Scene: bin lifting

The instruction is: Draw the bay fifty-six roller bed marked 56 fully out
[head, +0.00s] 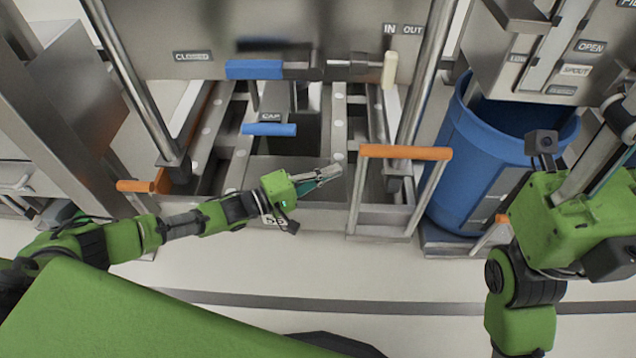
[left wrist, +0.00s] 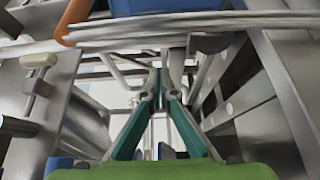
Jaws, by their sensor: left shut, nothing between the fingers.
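The roller bed is a grey steel frame with rails and rollers (head: 338,130) under the machine. A plate marked 56 (head: 274,221) is on its front, partly covered by my left wrist. A bar with an orange grip (head: 405,152) stands on two uprights at its front right. My left gripper (head: 335,172) is shut and empty, over the front of the bed, left of the orange grip and apart from it. In the left wrist view its teal fingers (left wrist: 160,85) meet at the tips with steel framing beyond. My right gripper (head: 612,125) is at the right edge, its fingertips unclear.
A blue-handled lever (head: 254,69), a blue CAP handle (head: 269,129) and a cream IN/OUT knob (head: 390,70) are above the bed. A blue bin (head: 465,165) stands right. Another orange grip (head: 138,186) is at left. The floor in front is clear.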

